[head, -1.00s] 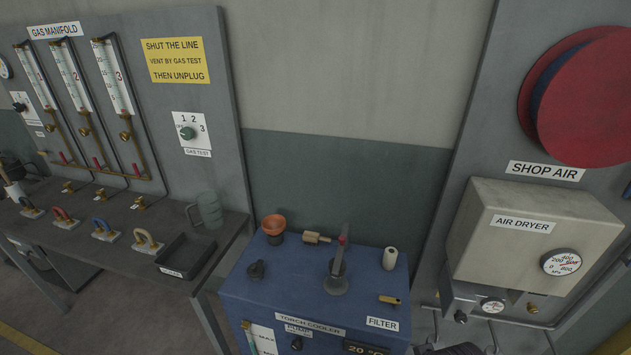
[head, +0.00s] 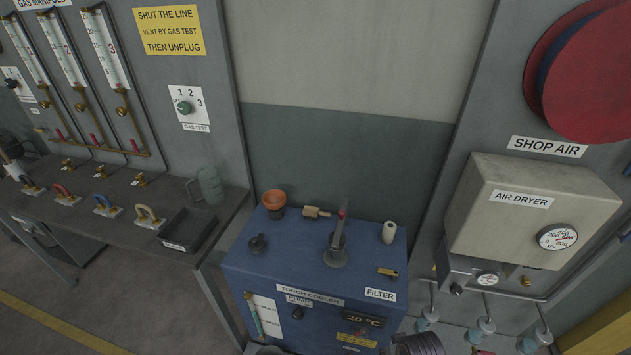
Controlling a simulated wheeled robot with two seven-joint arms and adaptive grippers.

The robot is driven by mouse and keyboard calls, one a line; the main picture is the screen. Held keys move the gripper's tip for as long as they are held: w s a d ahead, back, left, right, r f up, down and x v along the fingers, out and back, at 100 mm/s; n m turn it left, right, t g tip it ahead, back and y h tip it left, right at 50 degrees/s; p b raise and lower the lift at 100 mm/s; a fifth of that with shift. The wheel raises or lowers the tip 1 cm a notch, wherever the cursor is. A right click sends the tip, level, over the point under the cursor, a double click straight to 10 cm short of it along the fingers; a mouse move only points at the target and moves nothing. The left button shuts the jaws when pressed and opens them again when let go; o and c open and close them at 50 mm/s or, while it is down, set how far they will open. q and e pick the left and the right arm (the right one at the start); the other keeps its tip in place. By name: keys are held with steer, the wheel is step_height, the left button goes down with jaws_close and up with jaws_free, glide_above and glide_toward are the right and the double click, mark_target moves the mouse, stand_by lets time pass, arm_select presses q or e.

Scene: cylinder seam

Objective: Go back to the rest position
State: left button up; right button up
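The blue torch cooler (head: 240,262) stands low in the middle. On its top are an orange pot (head: 273,203), a wooden-looking piece with a brass end (head: 316,212), a grey upright fitting with a red mark (head: 336,250), a pale roll (head: 389,232) and a small brass piece (head: 388,272). The gas manifold panel (head: 217,120) is at the left, with several tubes and a GAS TEST dial (head: 185,107).
A grey bench (head: 110,228) at the left carries coloured clamps, a black tray (head: 187,229) and a grey-green mug (head: 209,186). The air dryer (head: 530,215) hangs at the right, with teal-ended fittings below. A dark ribbed object (head: 418,345) shows at the bottom edge. Floor shows at lower left.

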steer(key=s+d+f+g, duration=0.1)
steer(key=s+f, duration=0.3)
steer(key=f, duration=0.8)
steer(key=s+f, duration=0.4)
steer(key=f, duration=0.8)
steer(key=s+d+f, duration=0.1)
steer(key=s+f, duration=0.6)
steer(key=s, duration=0.2)
steer(key=s+d+f+g, duration=0.1)
steer(key=s+d+f, duration=0.1)
steer(key=s+f, duration=0.5)
steer(key=shift+s+d, duration=0.25)
steer(key=shift+s, duration=1.15)
